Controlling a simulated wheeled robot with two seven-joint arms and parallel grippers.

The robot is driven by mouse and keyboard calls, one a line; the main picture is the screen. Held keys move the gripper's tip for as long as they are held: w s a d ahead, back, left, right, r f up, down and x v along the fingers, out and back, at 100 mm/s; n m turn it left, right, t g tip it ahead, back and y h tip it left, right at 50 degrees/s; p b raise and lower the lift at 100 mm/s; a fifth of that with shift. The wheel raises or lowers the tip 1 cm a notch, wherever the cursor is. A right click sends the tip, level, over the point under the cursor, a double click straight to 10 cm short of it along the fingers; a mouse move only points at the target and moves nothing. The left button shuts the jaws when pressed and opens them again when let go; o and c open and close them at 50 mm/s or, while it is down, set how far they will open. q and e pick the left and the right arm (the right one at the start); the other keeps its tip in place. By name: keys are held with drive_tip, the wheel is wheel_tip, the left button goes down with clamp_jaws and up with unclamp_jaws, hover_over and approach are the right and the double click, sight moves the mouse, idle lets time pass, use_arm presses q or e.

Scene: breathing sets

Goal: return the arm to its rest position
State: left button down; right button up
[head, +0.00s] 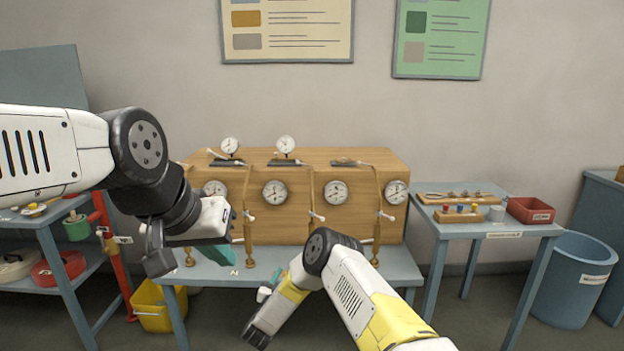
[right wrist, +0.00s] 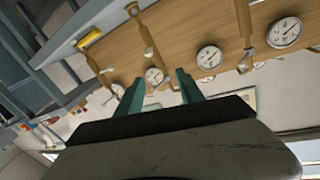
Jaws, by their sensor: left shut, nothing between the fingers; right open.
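My left arm comes in from the left in the head view and bends down at a black joint. My left gripper (head: 216,252) has its teal fingers shut and empty, in front of the left part of the wooden gauge box (head: 330,228).
The gauge box stands on a blue-grey table (head: 400,268), with gauges and brass tubes on its front. A right side table (head: 440,228) holds a red bin (head: 530,210) and small parts. A blue barrel (head: 572,285) and yellow bucket (head: 152,310) stand on the floor.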

drive_tip(key=w+a+r+n+g+y, duration=0.1)
drive_tip(key=w+r+n+y, duration=0.15)
drive_tip(key=r, duration=0.75)
drive_tip(key=w+r+n+y, duration=0.1)
drive_tip(key=w+r+y, duration=0.3)
drive_tip(key=r, duration=0.6)
drive_tip(key=s+d+r+n+g+y, duration=0.1)
drive_tip(key=s+d+r+n+g, duration=0.1)
drive_tip(key=s+d+r, duration=0.5)
drive_tip(key=s+d+r+n+g+y, duration=0.15)
drive_tip(key=s+r, duration=0.25)
drive_tip(key=r, duration=0.7)
drive_tip(key=s+d+g, duration=0.2)
drive_tip(key=s+d, duration=0.3)
drive_tip(key=s, duration=0.7)
drive_tip(key=s+d+g+h, duration=0.1)
drive_tip(key=s+d, duration=0.4)
drive_tip(key=s, duration=0.7)
drive_tip(key=s+d+m+g+h, duration=0.1)
drive_tip(key=s+d+g, duration=0.2)
drive_tip(key=s, duration=1)
drive_tip(key=d, duration=0.2)
drive_tip(key=shift+d+r, duration=0.3)
drive_tip(key=shift+r, duration=0.1)
